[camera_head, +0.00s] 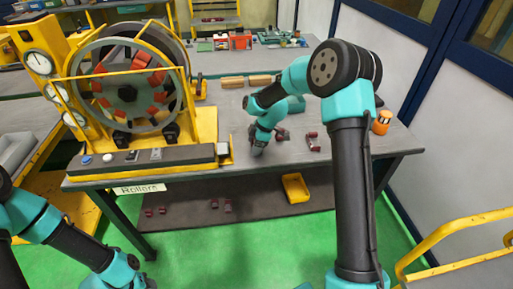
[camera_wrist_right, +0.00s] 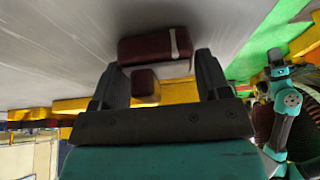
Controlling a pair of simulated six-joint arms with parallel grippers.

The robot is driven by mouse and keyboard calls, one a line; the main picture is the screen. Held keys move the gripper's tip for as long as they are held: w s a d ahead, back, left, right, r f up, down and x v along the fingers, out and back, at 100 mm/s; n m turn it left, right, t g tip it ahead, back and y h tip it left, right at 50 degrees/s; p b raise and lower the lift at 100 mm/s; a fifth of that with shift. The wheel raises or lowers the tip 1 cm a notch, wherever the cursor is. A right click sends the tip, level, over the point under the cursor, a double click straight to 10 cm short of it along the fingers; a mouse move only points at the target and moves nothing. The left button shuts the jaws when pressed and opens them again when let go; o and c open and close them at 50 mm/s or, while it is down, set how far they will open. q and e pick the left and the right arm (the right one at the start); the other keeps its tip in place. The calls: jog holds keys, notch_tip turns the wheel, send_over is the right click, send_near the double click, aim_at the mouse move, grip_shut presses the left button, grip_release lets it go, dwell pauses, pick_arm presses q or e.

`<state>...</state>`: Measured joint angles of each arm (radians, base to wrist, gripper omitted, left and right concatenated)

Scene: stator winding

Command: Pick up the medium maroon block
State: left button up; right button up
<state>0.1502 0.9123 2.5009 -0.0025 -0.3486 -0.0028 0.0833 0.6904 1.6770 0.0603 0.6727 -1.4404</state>
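In the right wrist view a maroon block (camera_wrist_right: 150,47) with a pale stripe lies on the grey surface just beyond the fingertips. A smaller maroon block (camera_wrist_right: 145,83) shows in the gap between the fingers; whether either is the medium one I cannot tell. My right gripper (camera_wrist_right: 156,72) is open, with nothing visibly clamped. In the head view my right gripper (camera_head: 258,149) is low over the workbench, beside small maroon pieces (camera_head: 283,134). Another maroon piece (camera_head: 312,142) lies further right. My left arm shows at the lower left, but its gripper is out of frame.
The workbench (camera_head: 215,112) carries a yellow-framed stator machine (camera_head: 205,128) at left. An orange container (camera_head: 381,122) stands near the right edge. Wooden bars (camera_head: 259,80) lie behind. Below, a shelf holds a yellow bin (camera_head: 295,188) and small maroon pieces (camera_head: 228,205).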

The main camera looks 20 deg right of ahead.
jog(key=c, duration=0.9)
jog(key=shift+r, duration=0.2)
jog(key=shift+r, duration=0.2)
jog(key=shift+s+a+r, duration=0.1)
jog(key=shift+s+r, duration=0.1)
jog(key=shift+r, duration=0.55)
jog(key=shift+s+a+r, duration=0.1)
jog(key=shift+s+r, duration=0.05)
jog(key=shift+r, duration=0.55)
jog(key=s+a, duration=0.2)
jog(key=s, duration=0.2)
jog(key=s+a+r, duration=0.1)
jog(key=s+a, duration=0.1)
jog(key=s, duration=0.3)
jog(key=s+a, duration=0.2)
jog(key=s, duration=0.3)
jog(key=shift+a+r, duration=0.1)
jog(key=shift+r, duration=0.05)
jog(key=shift+w, duration=0.1)
